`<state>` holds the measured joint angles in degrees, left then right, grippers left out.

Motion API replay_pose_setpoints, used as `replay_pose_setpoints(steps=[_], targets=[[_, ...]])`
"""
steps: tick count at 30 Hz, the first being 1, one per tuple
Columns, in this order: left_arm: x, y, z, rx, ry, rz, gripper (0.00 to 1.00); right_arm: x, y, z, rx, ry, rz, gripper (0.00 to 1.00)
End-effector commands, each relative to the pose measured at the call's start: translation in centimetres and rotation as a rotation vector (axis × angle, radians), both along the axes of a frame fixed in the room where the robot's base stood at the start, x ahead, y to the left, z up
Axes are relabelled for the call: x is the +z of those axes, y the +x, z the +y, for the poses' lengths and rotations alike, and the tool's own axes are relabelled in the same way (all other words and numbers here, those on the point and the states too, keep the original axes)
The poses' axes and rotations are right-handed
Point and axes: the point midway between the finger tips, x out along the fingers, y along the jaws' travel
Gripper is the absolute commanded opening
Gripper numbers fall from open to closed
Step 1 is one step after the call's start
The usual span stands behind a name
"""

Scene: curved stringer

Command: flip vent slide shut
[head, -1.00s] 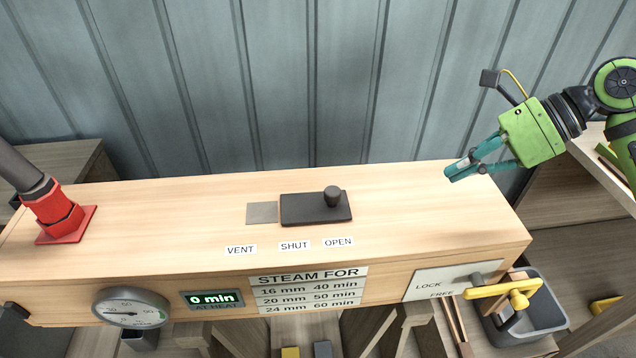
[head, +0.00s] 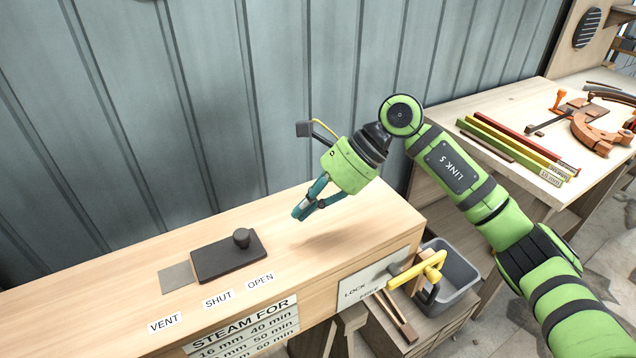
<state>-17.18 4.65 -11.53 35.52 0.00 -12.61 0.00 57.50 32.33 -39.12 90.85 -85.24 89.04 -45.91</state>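The vent slide is a dark flat plate (head: 215,263) with a round black knob (head: 241,238). It lies on top of the long wooden box (head: 372,222). The plate lies behind the SHUT label (head: 218,299) and the OPEN label (head: 259,281), with its knob toward the OPEN side. A grey metal square (head: 176,278) shows at the plate's left edge. My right gripper (head: 303,210) is above the box, right of and apart from the knob. Its teal fingers look closed together, with nothing between them. My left gripper is out of view.
A yellow-handled lever (head: 420,270) sticks out at the box's right end, by the LOCK sign, above a grey bin (head: 456,275). A workbench (head: 515,95) with coloured strips stands at the right. The corrugated wall rises behind the box.

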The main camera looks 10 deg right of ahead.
Motion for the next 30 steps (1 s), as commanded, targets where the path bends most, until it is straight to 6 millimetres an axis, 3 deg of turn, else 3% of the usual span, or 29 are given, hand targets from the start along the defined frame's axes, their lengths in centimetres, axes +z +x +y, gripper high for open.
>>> replay_pose_setpoints(steps=[1,5,12,26,30], targets=[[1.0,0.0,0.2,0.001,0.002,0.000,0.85,-0.4,-0.2,0.9,0.003,0.002,0.006,0.00],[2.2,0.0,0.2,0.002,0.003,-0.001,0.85,-2.3,-0.3,2.8,0.003,0.002,0.006,0.00],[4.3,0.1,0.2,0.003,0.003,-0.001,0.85,-2.4,-0.4,6.0,0.001,0.002,0.002,0.00],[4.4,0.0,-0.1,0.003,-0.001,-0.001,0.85,-2.7,-0.4,6.7,-0.001,0.000,0.001,0.00],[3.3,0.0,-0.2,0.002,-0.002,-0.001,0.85,-3.0,-0.8,8.0,0.004,0.001,-0.003,0.00]])
